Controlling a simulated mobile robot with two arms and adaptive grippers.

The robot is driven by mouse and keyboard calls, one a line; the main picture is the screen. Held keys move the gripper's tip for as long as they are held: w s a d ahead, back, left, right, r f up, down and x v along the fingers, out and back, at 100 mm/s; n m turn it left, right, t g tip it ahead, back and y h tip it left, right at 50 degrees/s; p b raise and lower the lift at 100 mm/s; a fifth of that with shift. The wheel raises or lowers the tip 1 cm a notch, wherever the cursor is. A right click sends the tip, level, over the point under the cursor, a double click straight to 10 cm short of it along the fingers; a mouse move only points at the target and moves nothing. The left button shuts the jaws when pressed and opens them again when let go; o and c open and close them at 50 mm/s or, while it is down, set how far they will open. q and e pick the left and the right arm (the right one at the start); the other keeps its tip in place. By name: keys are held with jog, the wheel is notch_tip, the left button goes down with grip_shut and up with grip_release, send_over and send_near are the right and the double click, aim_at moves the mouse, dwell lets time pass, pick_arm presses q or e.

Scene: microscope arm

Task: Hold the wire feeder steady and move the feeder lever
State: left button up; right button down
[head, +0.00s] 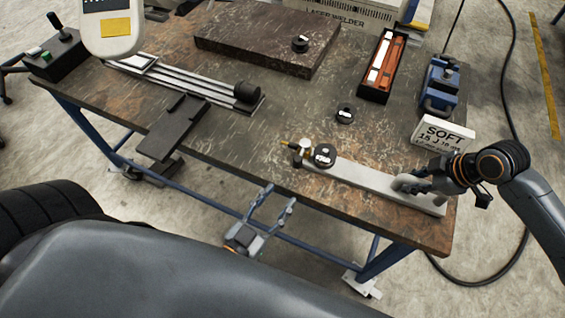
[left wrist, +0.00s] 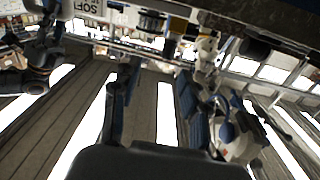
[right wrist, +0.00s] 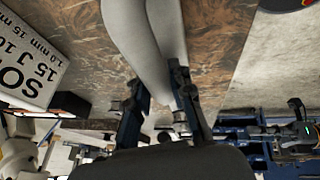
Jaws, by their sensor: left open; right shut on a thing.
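A long pale grey bar (head: 360,177) lies along the table's front right edge, with a brass fitting and a black round part (head: 323,156) at its left end; it looks like the wire feeder. I cannot make out the lever for sure. My right gripper (head: 404,184) is shut at the bar's right part. In the right wrist view the grey piece (right wrist: 152,45) runs down between its fingers (right wrist: 157,105). My left gripper (head: 268,212) is open and empty, in front of and below the table's front edge. Its two fingers also show in the left wrist view (left wrist: 163,95).
A white SOFT sign (head: 443,133) stands close behind my right gripper. A blue clamp-like device (head: 440,87), a black tray (head: 373,94) with orange and white pieces, and a small black disc (head: 345,115) are farther back. A dark plate (head: 265,42) lies at the back.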

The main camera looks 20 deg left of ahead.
pick_arm(q)
jog(key=s+d+f+m+g+h, duration=0.25)
jog(key=d+f+m+g, duration=0.2)
jog(key=m, duration=0.75)
jog(key=m+t+y, duration=0.3)
jog(key=m+t, duration=0.2)
jog(key=m, duration=1.8)
send_near(295, 164)
jog(key=w, duration=0.3)
jog(key=w+d, duration=0.1)
jog(key=w, duration=0.7)
jog(key=shift+w+d+r, duration=0.15)
jog(key=shift+d+r, duration=0.1)
grip_shut()
